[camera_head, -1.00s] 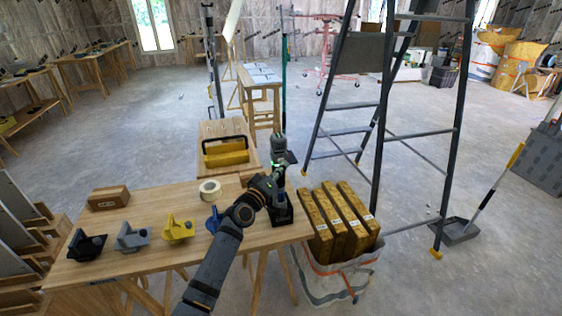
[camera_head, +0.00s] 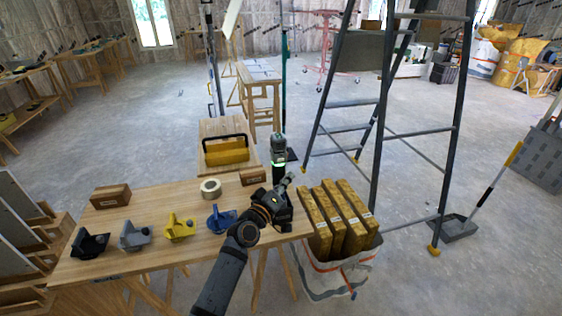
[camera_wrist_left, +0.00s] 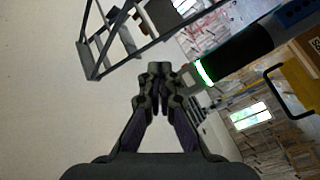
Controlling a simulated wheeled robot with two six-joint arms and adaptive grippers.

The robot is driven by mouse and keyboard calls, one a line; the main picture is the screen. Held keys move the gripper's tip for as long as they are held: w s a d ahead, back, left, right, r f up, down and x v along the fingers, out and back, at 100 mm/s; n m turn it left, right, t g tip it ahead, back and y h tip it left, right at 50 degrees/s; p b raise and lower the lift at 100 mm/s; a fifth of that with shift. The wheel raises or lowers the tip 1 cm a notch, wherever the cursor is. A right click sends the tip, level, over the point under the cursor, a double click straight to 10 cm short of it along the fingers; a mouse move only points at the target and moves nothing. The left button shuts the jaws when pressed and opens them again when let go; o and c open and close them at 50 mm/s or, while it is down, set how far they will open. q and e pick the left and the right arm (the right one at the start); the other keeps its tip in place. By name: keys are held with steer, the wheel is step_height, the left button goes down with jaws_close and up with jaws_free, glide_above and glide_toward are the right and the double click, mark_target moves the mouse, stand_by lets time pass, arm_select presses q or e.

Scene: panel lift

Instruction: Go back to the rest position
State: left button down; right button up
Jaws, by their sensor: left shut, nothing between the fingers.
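My left gripper (camera_head: 287,183) is over the right end of the wooden workbench (camera_head: 160,255), just in front of a dark upright tool with a glowing green ring (camera_head: 279,155). In the left wrist view, my left gripper (camera_wrist_left: 158,72) has its fingertips together with nothing between them. The dark tool with the green ring (camera_wrist_left: 235,58) shows close by on the right in that view, apart from the fingers. My right gripper is not in view.
On the bench are a tape roll (camera_head: 211,188), a wooden block (camera_head: 110,196), a blue clamp-like tool (camera_head: 221,219) and a yellow one (camera_head: 179,228). A yellow toolbox (camera_head: 226,151) sits behind. A bag of yellow packs (camera_head: 338,280) and a stepladder (camera_head: 380,130) stand right.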

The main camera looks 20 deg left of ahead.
arm_select(q)
steer(key=s+a+f+m+g+y, duration=0.1)
steer(key=s+a+f+g, duration=0.3)
steer(key=f, duration=0.9)
steer(key=s+d+f+m+g+y, duration=0.15)
steer(key=s+f, duration=0.45)
steer(key=f, duration=0.7)
steer(key=s+a+f+m+g+y, duration=0.1)
steer(key=s+a+f+g, duration=0.3)
steer(key=f, duration=0.9)
steer(key=s+a+f+m+g, duration=0.1)
steer(key=s+f, duration=0.5)
steer(key=s, duration=0.7)
steer(key=s+a+f+m+g+y, duration=0.1)
steer(key=s+f+g, duration=0.3)
steer(key=s, duration=0.9)
steer(key=s+a+f+m+g, duration=0.1)
steer(key=s+f+m+g, duration=0.1)
steer(key=s+f, duration=0.8)
steer(key=s, duration=0.4)
steer(key=shift+f+g, duration=0.15)
steer(key=shift+g, duration=0.2)
